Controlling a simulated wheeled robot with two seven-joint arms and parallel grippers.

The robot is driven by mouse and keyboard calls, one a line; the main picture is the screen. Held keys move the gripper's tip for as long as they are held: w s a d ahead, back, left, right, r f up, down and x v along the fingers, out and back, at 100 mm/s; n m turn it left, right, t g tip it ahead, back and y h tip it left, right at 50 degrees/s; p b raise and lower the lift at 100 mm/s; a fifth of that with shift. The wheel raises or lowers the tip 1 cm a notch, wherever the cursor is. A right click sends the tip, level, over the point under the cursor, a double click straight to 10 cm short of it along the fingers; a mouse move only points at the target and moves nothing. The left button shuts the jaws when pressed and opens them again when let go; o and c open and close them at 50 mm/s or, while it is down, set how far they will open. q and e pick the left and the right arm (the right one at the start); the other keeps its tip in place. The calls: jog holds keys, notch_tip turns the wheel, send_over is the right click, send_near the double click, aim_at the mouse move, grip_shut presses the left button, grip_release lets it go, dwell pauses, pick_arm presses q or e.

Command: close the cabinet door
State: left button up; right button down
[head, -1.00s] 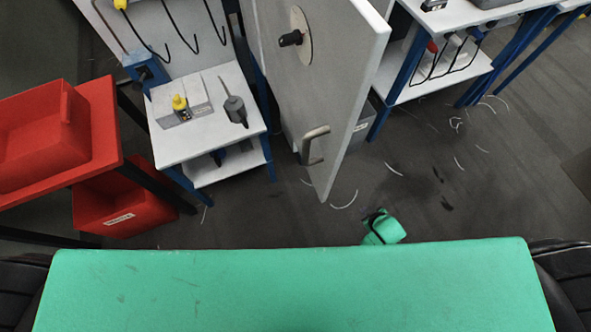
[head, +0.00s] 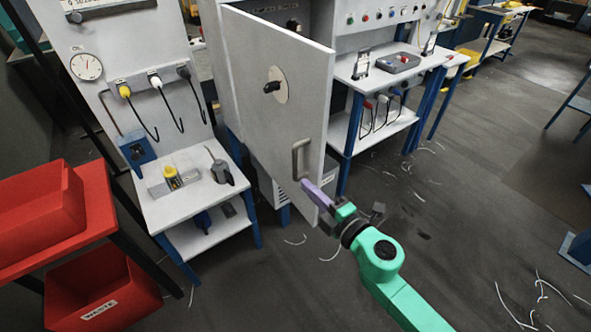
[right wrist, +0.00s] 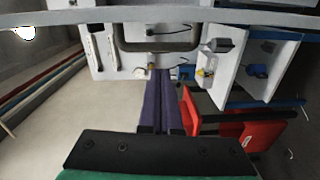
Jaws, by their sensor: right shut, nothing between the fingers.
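The white cabinet door (head: 262,110) stands open in the head view, swung out from the cabinet (head: 322,22) behind it. It bears a grey handle (head: 300,158) near its free edge and a round plate with a dark knob (head: 272,88). My right gripper (head: 318,194), with purple fingers, is shut and empty just below the handle, close to the door's free edge. I cannot tell whether it touches the door. In the right wrist view the shut fingers (right wrist: 160,105) point toward the handle (right wrist: 158,46). My left gripper is not in view.
A white side table (head: 190,195) with small tools stands left of the door. Red bins (head: 100,295) sit at the lower left. A workbench (head: 385,75) with blue legs stands right of the cabinet. The floor (head: 450,200) at the right is open, with scattered wire scraps.

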aim_at(293, 163)
jog(key=w+a+r+n+y+p, duration=0.1)
jog(key=w+a+r, duration=0.2)
jog(key=w+a, duration=0.4)
jog(key=d, duration=0.1)
jog(key=s+d, duration=0.1)
jog(key=d, duration=0.1)
jog(key=shift+d+f+n, duration=0.1)
jog(key=shift+f+n, duration=0.05)
jog(key=shift+n, duration=0.15)
jog(key=shift+w, duration=0.1)
